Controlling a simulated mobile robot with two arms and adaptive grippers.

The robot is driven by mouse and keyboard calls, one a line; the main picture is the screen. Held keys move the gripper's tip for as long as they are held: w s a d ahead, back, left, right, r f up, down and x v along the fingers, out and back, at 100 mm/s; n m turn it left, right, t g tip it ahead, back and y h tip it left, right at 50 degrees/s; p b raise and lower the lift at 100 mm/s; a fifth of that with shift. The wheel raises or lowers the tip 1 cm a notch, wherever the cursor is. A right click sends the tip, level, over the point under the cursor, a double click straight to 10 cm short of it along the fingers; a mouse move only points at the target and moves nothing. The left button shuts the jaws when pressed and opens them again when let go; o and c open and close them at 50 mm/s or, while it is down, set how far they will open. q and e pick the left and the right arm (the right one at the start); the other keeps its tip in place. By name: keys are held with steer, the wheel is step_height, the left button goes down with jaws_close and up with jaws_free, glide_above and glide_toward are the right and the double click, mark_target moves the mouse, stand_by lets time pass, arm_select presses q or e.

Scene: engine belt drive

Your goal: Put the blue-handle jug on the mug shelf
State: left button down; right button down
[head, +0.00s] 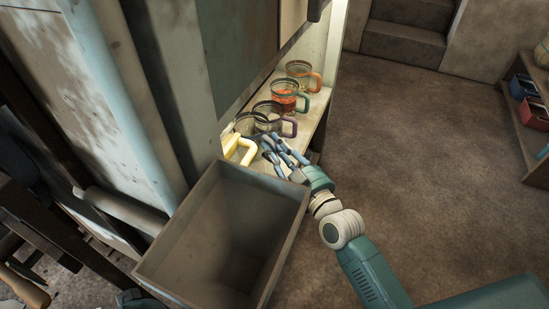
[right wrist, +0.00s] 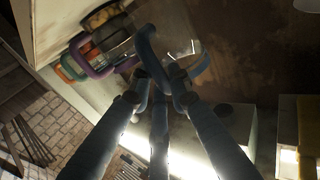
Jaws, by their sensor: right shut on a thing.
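My right gripper (head: 274,148) reaches in at the front of the mug shelf (head: 318,112), near the yellow- and purple-handled mugs. In the right wrist view its blue-grey fingers (right wrist: 165,85) are shut on the blue handle of the blue-handle jug (right wrist: 148,48). The jug's clear glass body is faint there. In the head view the jug is hard to tell apart from the fingers. It cannot be made out whether the jug touches the shelf. My left gripper is not clearly seen.
A grey open bin (head: 290,225) stands in front. Open floor (head: 430,170) lies to the right.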

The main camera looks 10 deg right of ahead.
steer(key=shift+f, duration=0.45)
step_height(320, 180, down, 2)
steer(key=shift+f+b, duration=0.25)
steer(key=shift+b, duration=0.5)
arm_select(q)
steer(key=shift+s+f, duration=0.1)
steer(key=shift+f, duration=0.1)
arm_select(e)
steer(key=shift+f, duration=0.1)
steer(key=shift+f, duration=0.15)
steer(key=c, duration=1.6)
jaws_free()
